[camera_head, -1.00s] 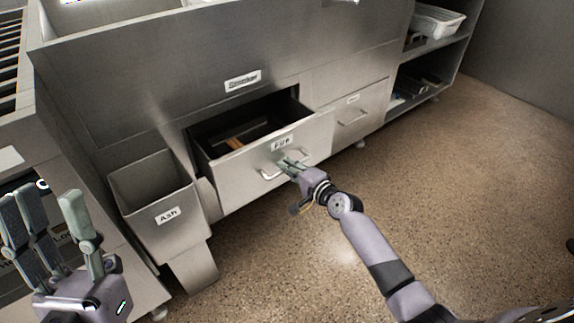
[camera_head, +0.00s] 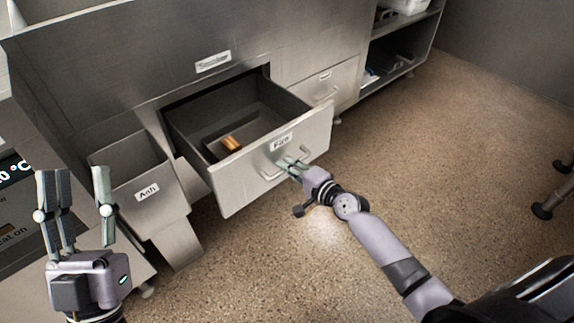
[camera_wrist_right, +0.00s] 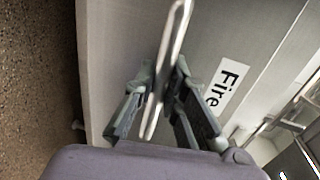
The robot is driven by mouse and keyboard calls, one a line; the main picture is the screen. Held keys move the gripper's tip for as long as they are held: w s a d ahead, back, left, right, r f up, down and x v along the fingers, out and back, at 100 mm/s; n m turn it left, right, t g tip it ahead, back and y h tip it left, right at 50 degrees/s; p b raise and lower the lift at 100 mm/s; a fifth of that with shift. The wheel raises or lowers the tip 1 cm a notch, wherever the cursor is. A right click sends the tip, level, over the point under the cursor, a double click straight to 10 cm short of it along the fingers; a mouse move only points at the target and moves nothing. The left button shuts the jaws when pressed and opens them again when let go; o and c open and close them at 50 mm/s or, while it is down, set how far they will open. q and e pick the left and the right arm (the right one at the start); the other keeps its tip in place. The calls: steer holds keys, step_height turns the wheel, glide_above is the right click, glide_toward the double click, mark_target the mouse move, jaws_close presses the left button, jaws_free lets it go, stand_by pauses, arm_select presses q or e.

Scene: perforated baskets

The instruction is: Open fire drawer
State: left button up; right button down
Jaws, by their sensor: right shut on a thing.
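The fire drawer (camera_head: 240,183) is a grey metal drawer with a "Fire" label, pulled well out of the cabinet in the head view. Brown wood-like pieces (camera_head: 231,144) lie inside it. My right gripper (camera_head: 290,164) is at its front, shut on the bar handle (camera_head: 270,170). In the right wrist view the fingers (camera_wrist_right: 165,92) sit on both sides of the handle (camera_wrist_right: 172,50), beside the "Fire" label. My left gripper (camera_head: 78,205) is upright at the lower left, open and empty, away from the drawer.
An ash bin (camera_head: 130,170) labelled "Ash" stands left of the drawer. The smoker cabinet (camera_head: 150,60) rises behind, with another closed drawer (camera_head: 325,80) to the right. A shelf unit (camera_head: 400,60) is at the back right. The speckled floor (camera_head: 430,160) is clear in front.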

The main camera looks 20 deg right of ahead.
steer(key=shift+a+f, duration=0.1)
steer(key=c, duration=1.6)
jaws_free()
steer(key=v, duration=1.2)
